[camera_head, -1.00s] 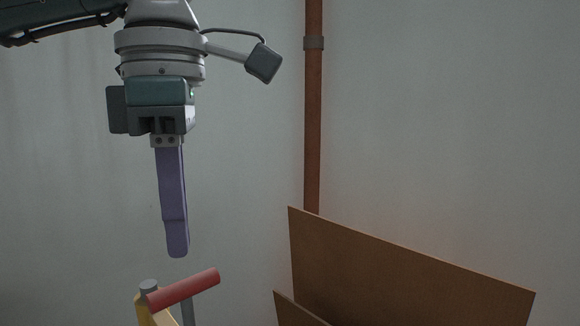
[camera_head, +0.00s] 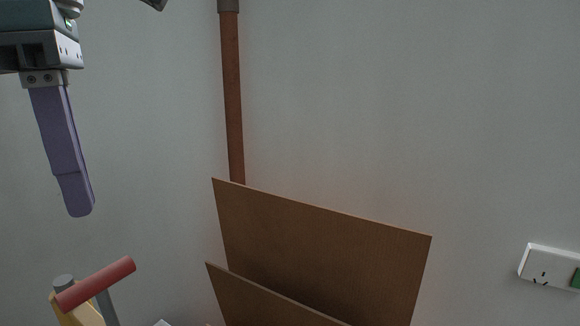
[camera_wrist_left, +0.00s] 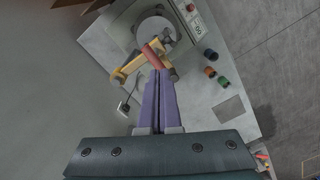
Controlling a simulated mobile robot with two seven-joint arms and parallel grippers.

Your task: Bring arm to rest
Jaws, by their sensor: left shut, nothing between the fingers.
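My left gripper (camera_head: 78,212) hangs from the upper left of the head view, its purple fingers pressed together and pointing down. It is shut and empty. In the left wrist view its fingers (camera_wrist_left: 158,75) point away from the camera over the bench (camera_wrist_left: 100,42). Below the fingertips in the head view is a red bar (camera_head: 95,284) on a yellow and grey fixture (camera_head: 80,314); a gap shows between them. The red bar also shows in the left wrist view (camera_wrist_left: 152,56), just beyond the fingertips. My right gripper is out of view.
Two brown boards (camera_head: 325,245) stand at the wall, with a brown pipe (camera_head: 233,100) behind. A white socket (camera_head: 545,265) is at right. The left wrist view shows several small coloured cylinders (camera_wrist_left: 210,72) on the bench. The air around the gripper looks clear.

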